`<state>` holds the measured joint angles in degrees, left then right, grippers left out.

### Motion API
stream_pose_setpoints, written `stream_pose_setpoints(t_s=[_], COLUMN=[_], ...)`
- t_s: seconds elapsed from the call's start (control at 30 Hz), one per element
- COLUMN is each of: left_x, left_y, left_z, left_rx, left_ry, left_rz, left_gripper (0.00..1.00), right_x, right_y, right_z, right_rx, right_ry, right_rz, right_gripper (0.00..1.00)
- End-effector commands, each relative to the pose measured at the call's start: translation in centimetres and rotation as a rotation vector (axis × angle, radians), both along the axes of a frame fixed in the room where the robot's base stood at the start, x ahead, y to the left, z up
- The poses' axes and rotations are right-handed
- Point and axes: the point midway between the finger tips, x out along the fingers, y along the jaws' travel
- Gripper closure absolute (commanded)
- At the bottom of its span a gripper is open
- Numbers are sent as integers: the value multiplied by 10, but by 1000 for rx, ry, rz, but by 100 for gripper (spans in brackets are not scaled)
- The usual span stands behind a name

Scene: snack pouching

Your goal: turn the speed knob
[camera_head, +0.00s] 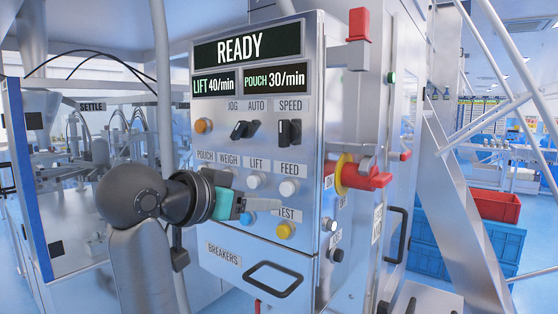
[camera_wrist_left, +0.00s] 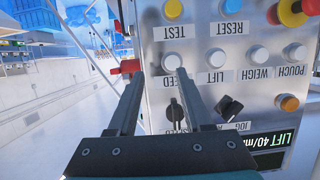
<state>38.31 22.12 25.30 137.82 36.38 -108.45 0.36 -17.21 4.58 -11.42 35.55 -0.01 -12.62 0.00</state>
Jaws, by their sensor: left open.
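The speed knob (camera_head: 289,132) is a black knob under the SPEED label on the upper right of the grey control panel, its grip bar roughly upright. In the left wrist view the panel appears upside down, and the black speed knob (camera_wrist_left: 176,112) shows beside the right-hand finger, partly hidden. My left gripper (camera_head: 262,204) is in front of the panel, lower than the knob, near the row of push buttons. In the left wrist view my left gripper (camera_wrist_left: 160,76) has its two fingers spread with nothing held between them. My right gripper is not in view.
The black JOG/AUTO knob (camera_head: 244,129) is left of the speed knob. White buttons such as FEED (camera_head: 289,188) lie below. A red and yellow switch (camera_head: 362,176) sticks out on the cabinet's right side. A READY display (camera_head: 247,47) is above.

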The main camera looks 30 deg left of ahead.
Motion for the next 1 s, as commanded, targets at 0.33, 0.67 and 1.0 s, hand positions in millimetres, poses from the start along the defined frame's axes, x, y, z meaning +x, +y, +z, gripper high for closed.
stream_pose_setpoints(t_s=[0.33,0.67,1.0], left_x=[-47,-27,47], left_y=[27,27,20], left_z=[117,126,126], left_rx=[-27,-32,-33], left_ry=[-280,-301,-301], left_rz=[-21,-30,-30], left_gripper=[50,50,50], right_x=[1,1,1], right_y=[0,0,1], right_z=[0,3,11], right_rx=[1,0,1], right_ry=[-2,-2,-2], right_rz=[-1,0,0], right_gripper=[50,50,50])
